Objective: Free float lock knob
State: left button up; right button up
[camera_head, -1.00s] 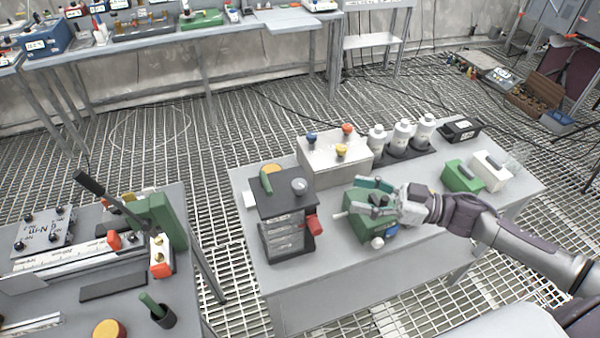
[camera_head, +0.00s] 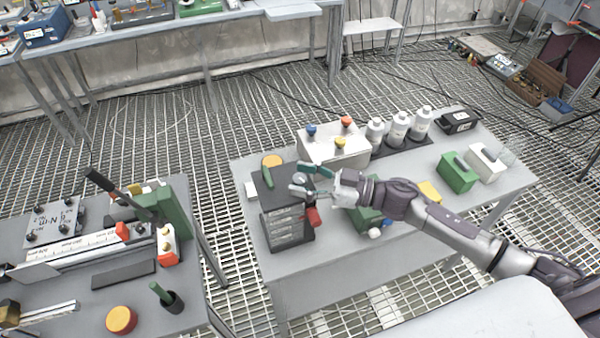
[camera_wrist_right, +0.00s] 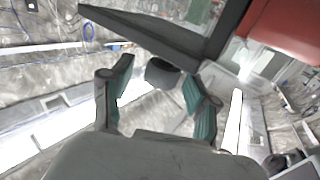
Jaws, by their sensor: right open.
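In the right wrist view, a dark round knob (camera_wrist_right: 162,73) lies between the open teal-padded fingers, below a dark slab edge. I cannot tell whether the fingers touch it. My left gripper is out of view. Labels are unreadable.
A green box (camera_head: 366,219) is partly hidden under my right arm. Behind stand a pale box (camera_head: 331,150) with coloured knobs and several white bottles (camera_head: 398,131). A left table (camera_head: 60,300) carries a lever tool. The middle table's front strip is clear.

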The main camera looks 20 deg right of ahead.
jog(key=shift+w+a, duration=0.2)
jog(key=shift+a, duration=0.15)
jog(key=shift+c, duration=0.4)
grip_shut()
jog(key=shift+g, duration=0.3)
jog(key=shift+w+d+f+n+g+y+b, duration=0.1)
jog(key=shift+f+n+g+y+b, duration=0.05)
jog(key=shift+n+g+y+b, duration=0.95)
jog(key=n+g+b, duration=0.2)
jog(key=g+b, duration=0.1)
jog(key=g, duration=0.1)
jog(key=n+g+b, duration=0.2)
jog(key=n+g, duration=0.1)
jog(key=g, duration=0.1)
jog(key=shift+y+b, duration=0.4)
jog(key=shift+n+g+h+b, duration=0.3)
jog(key=shift+n+g+b, duration=1)
jog(key=shift+g, duration=0.5)
